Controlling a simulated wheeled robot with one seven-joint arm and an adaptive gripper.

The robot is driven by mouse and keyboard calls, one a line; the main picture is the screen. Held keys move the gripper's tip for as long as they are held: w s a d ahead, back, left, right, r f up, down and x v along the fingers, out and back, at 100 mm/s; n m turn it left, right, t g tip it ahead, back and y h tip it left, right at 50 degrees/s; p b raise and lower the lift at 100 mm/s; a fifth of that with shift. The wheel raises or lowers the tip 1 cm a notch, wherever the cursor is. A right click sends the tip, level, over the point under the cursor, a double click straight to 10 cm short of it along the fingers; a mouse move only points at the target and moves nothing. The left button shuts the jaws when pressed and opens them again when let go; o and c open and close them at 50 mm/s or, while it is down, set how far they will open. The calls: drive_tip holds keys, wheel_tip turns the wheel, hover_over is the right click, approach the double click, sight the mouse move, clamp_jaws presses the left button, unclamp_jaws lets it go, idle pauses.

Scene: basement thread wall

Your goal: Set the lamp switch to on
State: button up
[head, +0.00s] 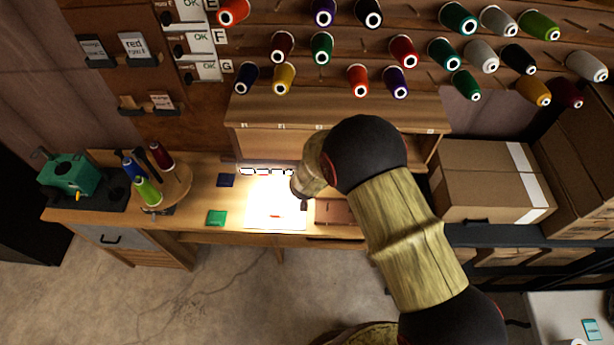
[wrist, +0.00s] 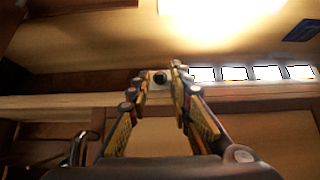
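A small dark round knob on a pale plate (wrist: 160,78), which looks like the lamp switch, shows in the wrist view on the front of a wooden ledge. Its on or off setting cannot be read. My gripper (wrist: 157,77) has its fingers apart, with the knob seen between the fingertips; whether they touch it I cannot tell. In the head view my arm hides the switch, and the wrist end is over the desk, right of the lit patch. A bright pool of light lies on the desk (head: 262,205); the lamp itself is not visible.
A row of lit white cards (wrist: 235,73) is right of the knob. On the desk are a green square (head: 216,218), a dark blue square (head: 226,180), a spool stand (head: 176,192) and a green machine (head: 68,176). Cardboard boxes (head: 484,175) stand at right, thread spools above.

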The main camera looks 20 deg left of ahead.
drive_tip(key=shift+o, duration=0.4)
drive_tip(key=v, duration=1.2)
